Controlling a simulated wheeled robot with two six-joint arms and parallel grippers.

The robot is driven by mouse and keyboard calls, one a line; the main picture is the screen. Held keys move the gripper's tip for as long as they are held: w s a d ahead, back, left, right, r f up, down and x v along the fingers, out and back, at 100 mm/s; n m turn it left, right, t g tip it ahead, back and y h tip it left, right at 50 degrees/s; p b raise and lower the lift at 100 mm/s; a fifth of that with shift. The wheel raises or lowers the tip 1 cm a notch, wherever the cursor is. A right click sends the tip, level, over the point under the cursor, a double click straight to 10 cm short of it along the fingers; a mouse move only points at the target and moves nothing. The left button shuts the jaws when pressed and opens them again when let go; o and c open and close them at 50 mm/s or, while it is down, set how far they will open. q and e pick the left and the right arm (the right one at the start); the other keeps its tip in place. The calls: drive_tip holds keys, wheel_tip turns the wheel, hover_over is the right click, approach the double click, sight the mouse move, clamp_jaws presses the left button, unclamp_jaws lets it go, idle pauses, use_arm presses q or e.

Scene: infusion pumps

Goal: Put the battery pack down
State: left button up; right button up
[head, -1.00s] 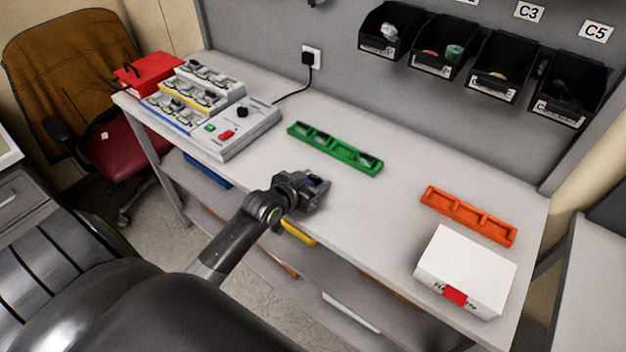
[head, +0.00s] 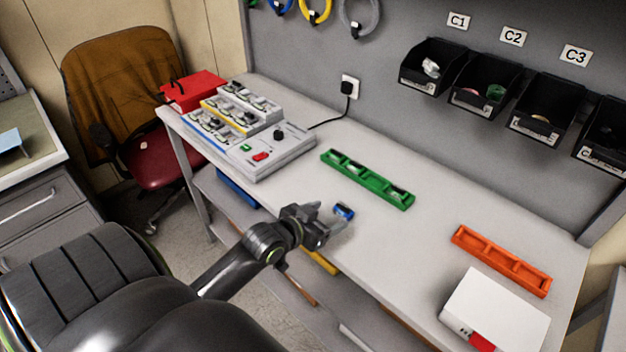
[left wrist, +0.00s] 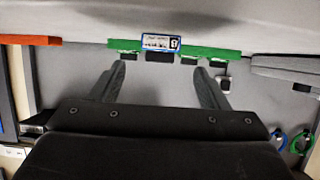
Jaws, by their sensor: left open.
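The small blue battery pack (head: 343,211) is on the white bench top, in front of the green tray (head: 366,178). In the left wrist view the pack (left wrist: 160,42), with its white label, shows beyond and between the fingertips. My left gripper (head: 326,222) is open, just left of the pack in the head view, and seems apart from it. Its two spread fingers also show in the left wrist view (left wrist: 158,68), with nothing between them. My right gripper is not in view.
A charger station (head: 250,130) and a red box (head: 194,90) stand at the bench's far left. An orange tray (head: 501,261) and a white box (head: 495,308) lie at the right. Black bins (head: 485,85) hang on the back wall. The bench between the trays is clear.

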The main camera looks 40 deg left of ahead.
use_arm(q)
drive_tip(key=v, duration=0.5)
idle(0.5)
